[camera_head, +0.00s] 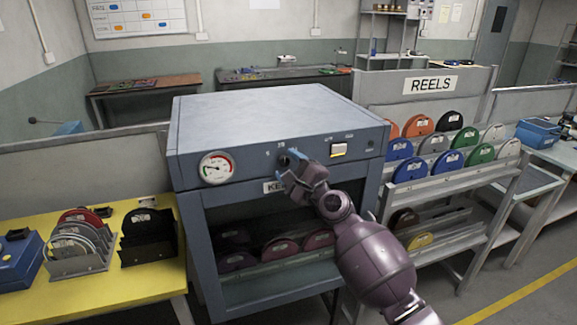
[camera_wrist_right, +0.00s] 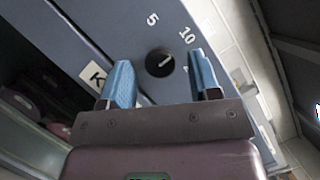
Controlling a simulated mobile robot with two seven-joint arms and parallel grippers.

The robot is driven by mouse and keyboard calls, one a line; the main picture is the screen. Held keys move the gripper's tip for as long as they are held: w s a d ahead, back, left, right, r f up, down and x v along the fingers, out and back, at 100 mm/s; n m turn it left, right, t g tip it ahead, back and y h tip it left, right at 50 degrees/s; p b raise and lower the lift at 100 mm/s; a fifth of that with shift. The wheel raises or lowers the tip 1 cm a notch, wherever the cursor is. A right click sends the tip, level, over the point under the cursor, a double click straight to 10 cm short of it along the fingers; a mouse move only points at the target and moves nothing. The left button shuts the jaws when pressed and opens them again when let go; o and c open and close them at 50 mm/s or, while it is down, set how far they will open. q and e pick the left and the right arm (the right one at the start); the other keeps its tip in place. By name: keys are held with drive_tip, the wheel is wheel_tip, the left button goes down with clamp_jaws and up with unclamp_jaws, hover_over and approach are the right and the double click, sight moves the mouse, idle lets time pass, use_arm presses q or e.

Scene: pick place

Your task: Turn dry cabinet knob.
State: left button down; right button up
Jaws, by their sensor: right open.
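My right gripper (camera_head: 290,160) is at the cabinet's upper front panel, over the knob area, and partly hides the knob in the head view. In the wrist view its two blue fingers (camera_wrist_right: 160,80) are apart, one on each side of the knob. My left gripper is not in view.
A yellow table (camera_head: 110,285) with reels in holders and a blue box (camera_head: 18,262) stands at the left. A rack (camera_head: 455,173) of coloured reels under a REELS sign (camera_head: 431,84) stands close at the right. Open floor lies at the lower right.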

drive_tip(key=v, duration=1)
drive_tip(key=shift+s, duration=0.15)
drive_tip(key=shift+d, duration=0.15)
drive_tip(key=s+d+f+n+h+b, duration=0.1)
drive_tip(key=s+d+f+n+h, duration=0.4)
drive_tip(key=f+n, duration=0.3)
drive_tip(key=s+d+f+n+h+b, duration=0.1)
drive_tip(key=s+d+f+n+h, duration=0.35)
drive_tip(key=d+f+n, duration=0.35)
drive_tip(key=s+d+f+g+h, duration=0.1)
drive_tip(key=s+d+f+g, duration=0.1)
drive_tip(key=s+f, duration=0.6)
drive_tip(key=s+d+f+n+g+h, duration=0.1)
drive_tip(key=s+d+f+g+h, duration=0.1)
drive_tip(key=s+d+f, duration=0.3)
drive_tip(key=s+f, duration=0.4)
drive_tip(key=s, duration=0.5)
drive_tip(key=shift+s+d+b, duration=0.2)
drive_tip(key=shift+b, duration=0.2)
